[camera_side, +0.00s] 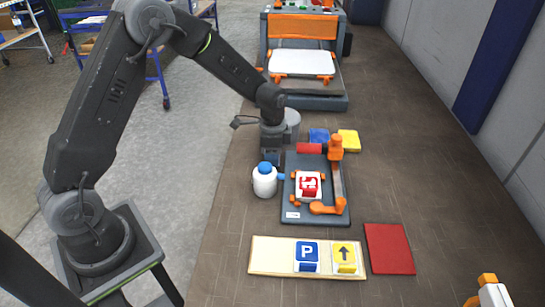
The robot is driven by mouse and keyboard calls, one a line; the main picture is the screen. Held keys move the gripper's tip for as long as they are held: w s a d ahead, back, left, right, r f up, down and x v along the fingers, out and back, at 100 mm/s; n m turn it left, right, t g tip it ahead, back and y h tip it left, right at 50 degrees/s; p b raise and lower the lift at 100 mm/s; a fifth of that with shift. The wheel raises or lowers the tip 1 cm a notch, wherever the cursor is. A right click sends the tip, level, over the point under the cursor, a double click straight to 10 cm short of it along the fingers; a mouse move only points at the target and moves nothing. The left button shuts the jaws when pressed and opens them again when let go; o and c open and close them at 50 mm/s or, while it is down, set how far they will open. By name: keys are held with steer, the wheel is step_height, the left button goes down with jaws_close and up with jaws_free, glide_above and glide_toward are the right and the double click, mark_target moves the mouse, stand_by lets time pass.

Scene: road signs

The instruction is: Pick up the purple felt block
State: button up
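A small blue-purple block (319,135) lies on the brown table behind the dark fixture, just left of a yellow block (349,140). It is the closest match to the purple felt block; from here I cannot tell its exact hue or its felt surface. My gripper (271,158) points down to the left of that block, by the fixture's back left corner and behind the white bottle. Its fingers are small and dark, so I cannot tell whether they are open or shut. I see nothing clearly held in it.
The dark fixture (303,217) bears a red-and-white sign and an orange clamp (337,180). A white bottle (265,182) with a blue cap stands left of it. In front are a pale board (272,258) with two signs and a red pad (389,249). The table's right side is mostly clear.

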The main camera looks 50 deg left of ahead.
steer(key=c, duration=0.4)
steer(key=shift+r, duration=0.1)
steer(key=shift+r, duration=0.55)
step_height(320, 180, up, 3)
steer(key=shift+f, duration=0.1)
steer(key=s+a+r, duration=0.6)
steer(key=a+r, duration=0.1)
steer(key=a, duration=0.3)
